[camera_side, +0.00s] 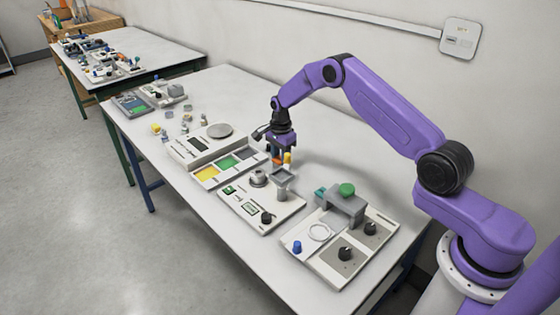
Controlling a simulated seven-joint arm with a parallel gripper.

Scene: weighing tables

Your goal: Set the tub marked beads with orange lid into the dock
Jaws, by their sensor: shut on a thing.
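My gripper (282,150) points down over the middle of the white table and is shut on a small tub with orange on it (277,161). A yellow-orange patch shows right beside the orange one, and I cannot tell whether it belongs to the same tub. The tub's marking is too small to read. A grey square-topped holder (282,175), which looks like the dock, stands just below the tub in the picture, on a white panel. I cannot tell whether the tub touches it.
A scale (193,148) with a round pan and a panel with yellow, green and grey squares (226,165) lie left of the holder. A panel with a grey bridge and green knob (346,190) stands to the right. Several small tubs (163,136) stand farther left.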

